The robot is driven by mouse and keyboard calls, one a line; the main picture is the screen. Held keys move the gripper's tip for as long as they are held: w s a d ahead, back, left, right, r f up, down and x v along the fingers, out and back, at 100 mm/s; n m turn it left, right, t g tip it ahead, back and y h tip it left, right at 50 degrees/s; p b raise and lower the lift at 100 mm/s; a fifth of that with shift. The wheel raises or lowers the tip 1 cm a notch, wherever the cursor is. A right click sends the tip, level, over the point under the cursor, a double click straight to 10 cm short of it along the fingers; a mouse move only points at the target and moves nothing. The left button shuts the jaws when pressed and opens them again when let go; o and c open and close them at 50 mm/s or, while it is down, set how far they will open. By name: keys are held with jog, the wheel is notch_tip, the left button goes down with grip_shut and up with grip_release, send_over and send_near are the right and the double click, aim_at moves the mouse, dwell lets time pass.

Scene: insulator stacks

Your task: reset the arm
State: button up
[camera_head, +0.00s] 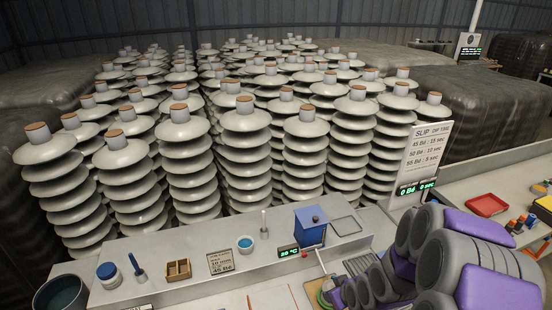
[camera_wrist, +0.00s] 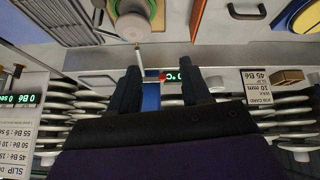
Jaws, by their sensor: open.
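My gripper (camera_wrist: 161,78) shows in the wrist view, where the scene appears upside down. Its two dark fingers are apart, with nothing held between them. Beyond the gap are part of a blue box and a green-lit display. My purple and grey arm (camera_head: 470,262) fills the lower right of the head view, folded close to the camera over the bench's right part. The gripper's fingers cannot be made out in the head view.
Tall insulator stacks (camera_head: 245,150) stand in rows behind the bench (camera_head: 190,245). On it are a blue box (camera_head: 311,224), a cyan-filled bowl (camera_head: 245,244), a wooden holder (camera_head: 178,269) and a jar (camera_head: 109,275). A slip sign (camera_head: 428,150) and red tray (camera_head: 487,205) are at right.

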jog(key=s+a+r+m+g+b, duration=0.1)
jog(key=s+r, duration=0.3)
jog(key=s, duration=0.6)
jog(key=s+a+r+m+g+h+b, duration=0.1)
jog(key=s+r+g+b, duration=0.3)
jog(key=s, duration=0.7)
jog(key=s+a+r+m+g+h+b, duration=0.1)
jog(key=s+r+m+g+b, duration=0.1)
jog(key=s+r, duration=0.4)
jog(key=s+m+g, duration=0.1)
jog(key=s, duration=0.3)
jog(key=shift+s+a+r+b, duration=0.15)
jog(key=shift+s+a+b, duration=0.2)
jog(key=shift+a, duration=0.05)
